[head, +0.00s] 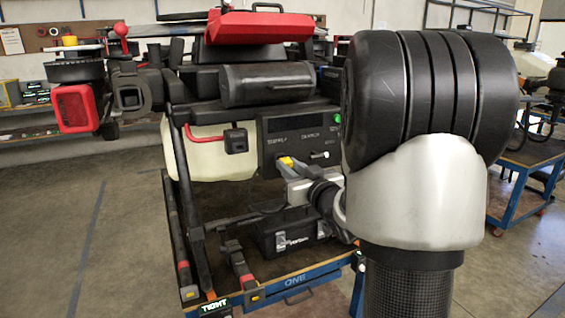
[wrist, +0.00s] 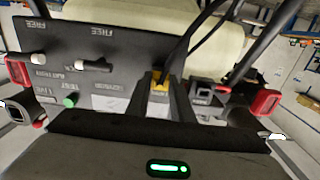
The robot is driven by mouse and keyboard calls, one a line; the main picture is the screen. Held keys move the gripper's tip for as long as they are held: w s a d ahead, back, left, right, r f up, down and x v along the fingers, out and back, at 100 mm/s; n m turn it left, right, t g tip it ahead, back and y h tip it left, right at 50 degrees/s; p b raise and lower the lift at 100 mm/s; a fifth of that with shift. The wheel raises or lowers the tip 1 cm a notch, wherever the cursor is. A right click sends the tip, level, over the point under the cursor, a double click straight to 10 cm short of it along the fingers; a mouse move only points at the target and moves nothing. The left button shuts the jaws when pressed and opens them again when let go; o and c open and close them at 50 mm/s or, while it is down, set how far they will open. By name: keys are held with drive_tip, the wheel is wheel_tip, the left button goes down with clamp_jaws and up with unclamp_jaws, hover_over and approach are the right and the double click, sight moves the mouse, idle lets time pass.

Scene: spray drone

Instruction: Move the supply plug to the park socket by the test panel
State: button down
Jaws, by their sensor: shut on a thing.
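My gripper (head: 290,172) is at the lower front of the dark test panel (head: 300,132), below the drone's black box. It is shut on the yellow supply plug (head: 287,162). In the wrist view the plug (wrist: 159,82) sits between the two dark fingers of my gripper (wrist: 160,95), with black cables running from it to the upper right. The panel (wrist: 90,40) shows upside down there, with white-tipped levers and a green button (wrist: 70,101). A pale label lies behind the fingers. I cannot make out the park socket or tell whether the plug is seated in anything.
A pale tank (head: 215,158) with a red pipe is left of the panel. A black case (head: 290,235) stands on the blue cart (head: 300,285) below my gripper. Drone arms with red-ended motors (head: 75,108) reach out left. Open floor lies left of the cart.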

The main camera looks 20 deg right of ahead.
drive_tip(key=shift+s, duration=2.15)
